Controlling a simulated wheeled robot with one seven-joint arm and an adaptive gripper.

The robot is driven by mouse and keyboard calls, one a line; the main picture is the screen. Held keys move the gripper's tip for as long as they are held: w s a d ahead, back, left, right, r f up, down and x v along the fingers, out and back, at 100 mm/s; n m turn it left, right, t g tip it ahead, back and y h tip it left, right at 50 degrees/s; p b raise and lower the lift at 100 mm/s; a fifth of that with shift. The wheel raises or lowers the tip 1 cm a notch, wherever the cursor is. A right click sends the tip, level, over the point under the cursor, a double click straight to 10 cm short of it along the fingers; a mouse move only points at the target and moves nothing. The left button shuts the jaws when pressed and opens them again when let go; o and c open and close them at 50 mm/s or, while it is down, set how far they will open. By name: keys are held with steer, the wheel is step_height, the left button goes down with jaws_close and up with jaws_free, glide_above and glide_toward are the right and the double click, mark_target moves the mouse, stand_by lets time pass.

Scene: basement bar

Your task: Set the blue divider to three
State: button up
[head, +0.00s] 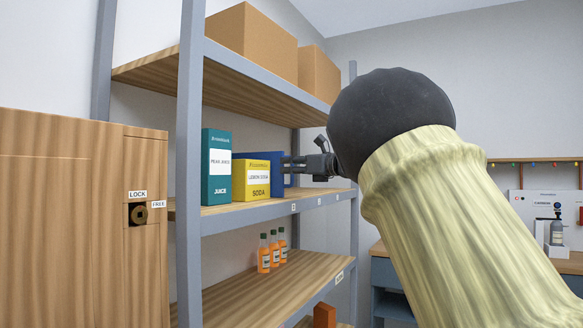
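The blue divider (277,182) stands upright on the middle shelf, partly hidden behind the yellow soda box (252,190). The shelf's front edge has small white number labels; one just right of the divider's foot appears to read 2 (293,208). Two more labels, too small to read, sit farther right (319,201). My gripper (290,165) points left at the divider's upper part, with its fingertips at or very near it. I cannot tell if it grips or only touches the divider, and the finger gap is unclear.
A teal juice box (217,168) stands left of the soda box. Cardboard boxes (251,40) are on the top shelf; several orange bottles (273,250) are below. A blue-grey post (189,120) and wooden cabinet (70,220) are at left. The middle shelf right of the divider looks clear.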

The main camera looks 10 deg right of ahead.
steer(key=v, duration=1.1)
steer(key=shift+s+d, duration=0.2)
steer(key=shift+s, duration=0.05)
